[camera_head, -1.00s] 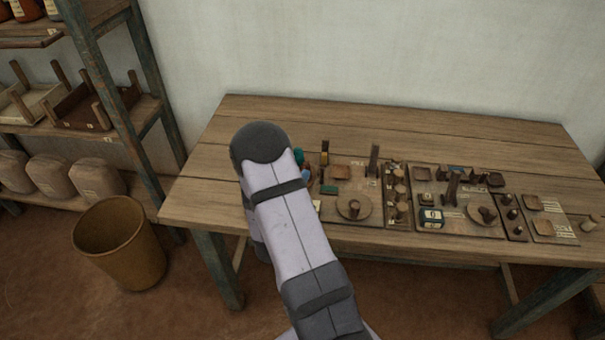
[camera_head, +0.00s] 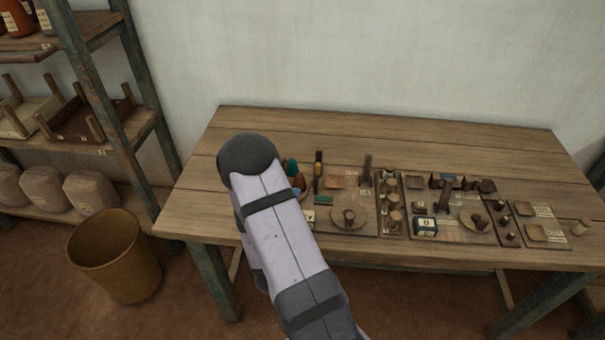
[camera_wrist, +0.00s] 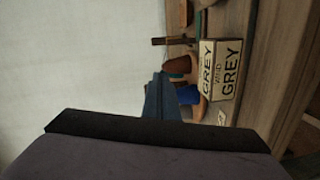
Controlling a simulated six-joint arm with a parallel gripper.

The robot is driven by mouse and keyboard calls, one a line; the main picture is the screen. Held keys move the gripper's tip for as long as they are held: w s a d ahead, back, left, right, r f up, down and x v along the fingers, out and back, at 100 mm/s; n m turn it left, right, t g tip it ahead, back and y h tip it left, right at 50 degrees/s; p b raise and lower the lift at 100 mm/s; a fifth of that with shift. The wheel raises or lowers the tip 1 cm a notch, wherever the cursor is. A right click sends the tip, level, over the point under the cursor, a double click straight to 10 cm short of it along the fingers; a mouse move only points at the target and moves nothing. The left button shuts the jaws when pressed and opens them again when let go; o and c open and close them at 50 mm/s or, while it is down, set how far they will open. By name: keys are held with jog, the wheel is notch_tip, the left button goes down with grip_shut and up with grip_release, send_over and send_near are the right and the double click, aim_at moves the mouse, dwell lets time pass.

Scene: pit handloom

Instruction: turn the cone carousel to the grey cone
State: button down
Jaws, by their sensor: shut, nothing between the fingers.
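The cone carousel (camera_head: 309,185) is at the left end of the boards on the table, partly hidden behind my arm. A teal cone (camera_head: 291,167) and a reddish-brown cone (camera_head: 299,181) show on it. I cannot make out a grey cone. My arm hides the gripper in the head view.
Right of the carousel, wooden boards hold an upright post (camera_head: 367,169), a round disc with a knob (camera_head: 349,217), small pegs and a dark labelled box (camera_head: 425,227). The table's back strip is clear. A shelf (camera_head: 100,120) and a bin (camera_head: 115,255) stand left.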

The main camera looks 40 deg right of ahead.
jog(key=w+d+r+n+t+y+b, duration=0.2)
jog(key=w+d+r+n+t+y, duration=0.4)
jog(key=w+d+r+t+y, duration=0.3)
jog(key=s+d+f+n+g+y+b, duration=0.1)
jog(key=s+d+f+n+g+y, duration=0.1)
jog(key=s+d+f+n+y, duration=0.3)
jog(key=s+d+f+n+g+y+b, duration=0.1)
jog(key=s+f+n+g+y+b, duration=0.2)
jog(key=s, duration=0.4)
jog(key=h+p, duration=0.1)
jog(key=p, duration=0.5)
send_over(307, 181)
jog(key=shift+d+f+n+t, duration=0.1)
jog(key=shift+f+n+t, duration=0.2)
jog(key=shift+f, duration=0.65)
jog(key=shift+x, duration=0.8)
